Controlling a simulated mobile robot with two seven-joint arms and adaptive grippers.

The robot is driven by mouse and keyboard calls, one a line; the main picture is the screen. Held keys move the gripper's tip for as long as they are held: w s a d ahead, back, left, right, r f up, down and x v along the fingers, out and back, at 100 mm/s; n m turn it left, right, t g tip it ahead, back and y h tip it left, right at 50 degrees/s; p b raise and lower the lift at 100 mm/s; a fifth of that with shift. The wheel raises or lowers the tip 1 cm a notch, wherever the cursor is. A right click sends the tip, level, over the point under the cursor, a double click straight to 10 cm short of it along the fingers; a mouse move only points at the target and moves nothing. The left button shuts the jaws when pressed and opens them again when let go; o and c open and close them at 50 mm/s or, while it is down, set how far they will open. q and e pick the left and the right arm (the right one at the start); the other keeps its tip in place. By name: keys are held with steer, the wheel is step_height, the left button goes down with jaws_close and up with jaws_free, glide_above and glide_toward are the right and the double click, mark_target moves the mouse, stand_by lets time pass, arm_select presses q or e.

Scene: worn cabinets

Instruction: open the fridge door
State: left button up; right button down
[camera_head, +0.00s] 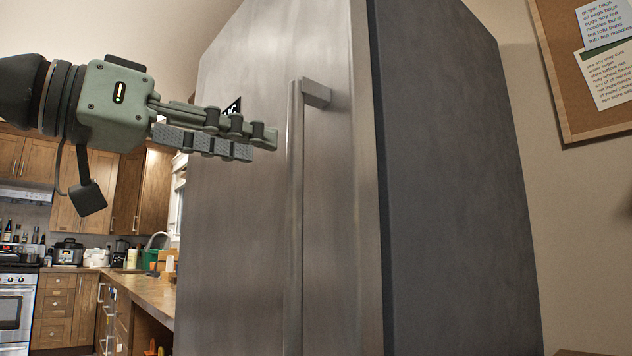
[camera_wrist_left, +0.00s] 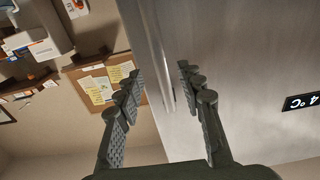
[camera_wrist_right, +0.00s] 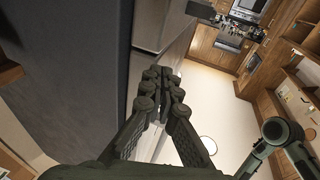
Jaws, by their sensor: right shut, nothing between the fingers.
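The tall steel fridge (camera_head: 450,190) stands in the middle of the head view, and its front door (camera_head: 240,220) looks closed. A long vertical bar handle (camera_head: 295,200) runs down the door near its right edge. My left gripper (camera_head: 268,138) is in front of the door, left of the handle's upper end. In the left wrist view its fingers (camera_wrist_left: 157,70) are open and empty, with the handle (camera_wrist_left: 158,50) showing beyond the gap between them. My right gripper (camera_wrist_right: 165,78) is shut and empty; the fridge's dark side (camera_wrist_right: 65,70) is left of it in the right wrist view.
A small temperature display (camera_wrist_left: 301,102) is on the door. A cork board (camera_head: 590,90) hangs on the wall to the right. A wooden counter (camera_head: 150,292) and a stove (camera_head: 15,315) are at the left. Open floor (camera_wrist_right: 225,115) shows in the right wrist view.

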mark_target(289, 153)
arm_select(q)
steer(key=x, duration=0.7)
steer(key=shift+w+d, duration=0.1)
steer(key=shift+d, duration=0.15)
steer(key=shift+c, duration=0.3)
jaws_close()
